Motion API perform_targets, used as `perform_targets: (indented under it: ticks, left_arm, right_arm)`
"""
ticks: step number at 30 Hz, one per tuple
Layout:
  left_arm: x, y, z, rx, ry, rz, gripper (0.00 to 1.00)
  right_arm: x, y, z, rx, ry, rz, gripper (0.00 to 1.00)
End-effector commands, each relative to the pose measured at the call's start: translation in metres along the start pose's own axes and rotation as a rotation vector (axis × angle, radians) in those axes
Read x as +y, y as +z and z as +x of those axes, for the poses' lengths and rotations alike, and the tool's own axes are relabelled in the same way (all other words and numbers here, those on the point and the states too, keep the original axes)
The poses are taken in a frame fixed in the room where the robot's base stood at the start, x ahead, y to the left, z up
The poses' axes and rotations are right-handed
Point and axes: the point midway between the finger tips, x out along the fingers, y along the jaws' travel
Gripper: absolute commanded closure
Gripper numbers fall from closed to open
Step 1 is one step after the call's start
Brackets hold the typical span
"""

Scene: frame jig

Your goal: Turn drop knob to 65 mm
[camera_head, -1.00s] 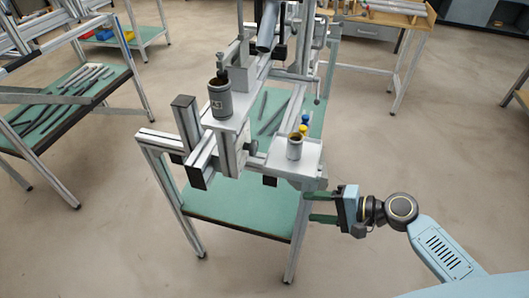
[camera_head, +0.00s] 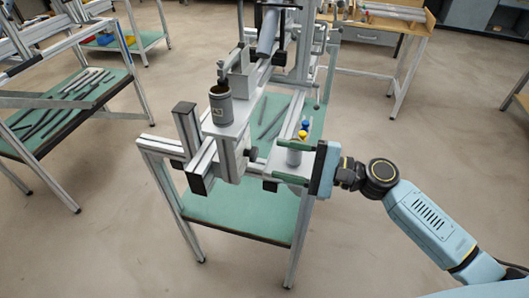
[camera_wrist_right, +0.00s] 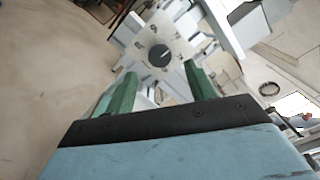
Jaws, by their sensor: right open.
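A dark round knob (camera_wrist_right: 160,55) with a pale pointer line sits on a light dial plate (camera_wrist_right: 143,42) in the right wrist view. Its scale is too small to read. What appears to be the same black knob (camera_head: 253,154) sticks out from the right side of the frame jig in the head view. My right gripper (camera_head: 271,159) is open, its green fingers pointing left toward the knob. The knob lies just beyond the fingertips, between their lines; it also shows so in the wrist view (camera_wrist_right: 160,69). I see no contact. My left gripper is out of view.
A grey labelled can (camera_head: 220,104) stands on the jig's upper plate. A small can (camera_head: 294,156) with blue and yellow items nearby is partly hidden by my upper finger. Bare floor lies to the right.

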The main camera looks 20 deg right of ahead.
Motion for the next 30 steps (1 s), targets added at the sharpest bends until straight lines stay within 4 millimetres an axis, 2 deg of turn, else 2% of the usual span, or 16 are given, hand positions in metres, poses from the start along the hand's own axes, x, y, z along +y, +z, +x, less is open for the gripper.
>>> perform_targets:
  ticks: [3, 9, 20, 23, 30]
  left_arm:
    - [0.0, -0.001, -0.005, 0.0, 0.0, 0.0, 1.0]
    - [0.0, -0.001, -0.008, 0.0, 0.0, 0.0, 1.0]
    - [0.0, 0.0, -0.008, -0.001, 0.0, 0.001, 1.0]
    - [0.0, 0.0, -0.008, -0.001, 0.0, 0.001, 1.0]
    - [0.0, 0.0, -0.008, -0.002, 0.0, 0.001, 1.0]
  right_arm:
    - [-0.002, 0.001, 0.023, -0.002, -0.002, -0.001, 0.45]
    - [-0.001, 0.0, 0.046, 0.0, -0.001, 0.0, 0.45]
    - [0.0, -0.001, 0.052, 0.002, 0.0, -0.001, 0.45]
    - [0.0, -0.001, 0.051, 0.001, 0.0, -0.001, 0.56]
    - [0.0, 0.0, 0.051, 0.001, 0.0, -0.001, 0.87]
